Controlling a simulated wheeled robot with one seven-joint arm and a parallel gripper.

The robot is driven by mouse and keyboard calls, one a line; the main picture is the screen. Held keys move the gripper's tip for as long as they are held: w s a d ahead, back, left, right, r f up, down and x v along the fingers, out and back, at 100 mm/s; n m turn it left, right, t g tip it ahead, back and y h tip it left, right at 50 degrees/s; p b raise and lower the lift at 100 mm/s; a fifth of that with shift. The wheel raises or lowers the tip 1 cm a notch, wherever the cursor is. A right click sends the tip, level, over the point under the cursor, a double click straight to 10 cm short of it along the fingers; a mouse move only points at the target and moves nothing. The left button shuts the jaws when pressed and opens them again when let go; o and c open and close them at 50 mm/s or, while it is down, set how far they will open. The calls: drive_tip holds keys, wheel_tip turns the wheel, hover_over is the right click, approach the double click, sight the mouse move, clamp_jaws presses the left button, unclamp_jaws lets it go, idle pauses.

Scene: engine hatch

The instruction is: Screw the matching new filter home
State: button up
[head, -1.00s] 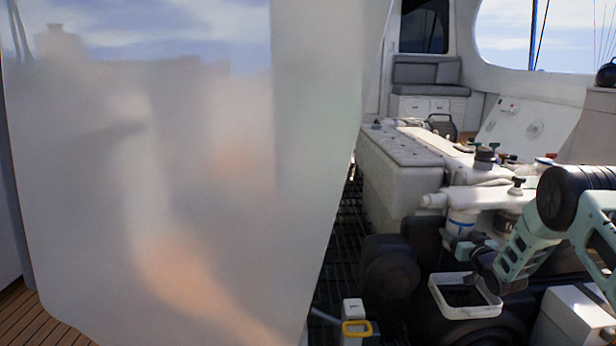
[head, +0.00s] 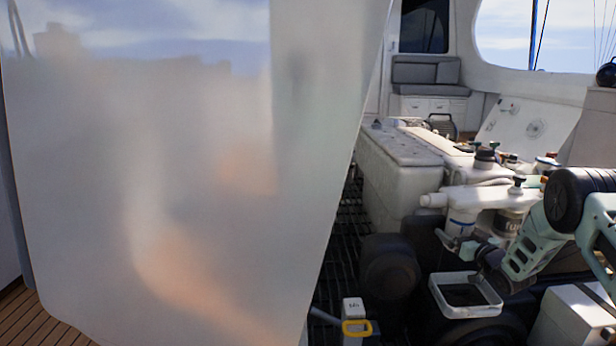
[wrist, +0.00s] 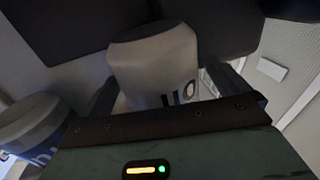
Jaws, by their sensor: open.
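My gripper (head: 462,246) is open under the white filter housings of the engine block. A pale canister with a blue band (head: 461,222) hangs at the left. A second canister with dark lettering (head: 508,222) hangs to its right. Whether the canisters are seated is hidden.
A square white-rimmed tray (head: 466,294) sits below my gripper. A large translucent panel (head: 150,170) fills the left of the head view. A white box with a yellow loop (head: 355,318) stands low in the middle. Dark machinery crowds the housings.

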drive_tip(key=shift+f, duration=0.1)
drive_tip(key=s+d+p, duration=0.3)
drive_tip(key=s+p, duration=0.5)
drive_tip(key=s, duration=0.9)
drive_tip(key=w+a+r+g+p, duration=0.1)
drive_tip(key=w+a+r+g, duration=0.1)
drive_tip(key=a+r, duration=0.4)
drive_tip(key=w+a+r+g, duration=0.2)
drive_tip(key=a+r+g, duration=0.15)
drive_tip(key=a, duration=0.55)
drive_tip(key=s+a+r+n+g+p, duration=0.1)
drive_tip(key=s+a+r+g, duration=0.1)
drive_tip(key=s+a+r, duration=0.3)
drive_tip(key=s+a+r+g, duration=0.1)
drive_tip(key=s+a+r, duration=0.15)
drive_tip(key=a, duration=0.45)
drive_tip(key=s+a+r+n+g+p, duration=0.15)
drive_tip(key=s+a, duration=0.25)
drive_tip(key=s, duration=0.4)
drive_tip(key=s+a+r+n+g, duration=0.1)
drive_tip(key=s+a+r+g, duration=0.25)
drive_tip(key=s, duration=0.35)
drive_tip(key=s+r+n+g+h+p, duration=0.1)
drive_tip(key=s+r+n+g+h, duration=0.2)
drive_tip(key=s, duration=1.8)
wheel_tip(320, 180, up, 39)
drive_tip(key=m+g+p, duration=0.1)
drive_tip(key=p, duration=3.7)
drive_tip(key=shift+w+a, duration=0.15)
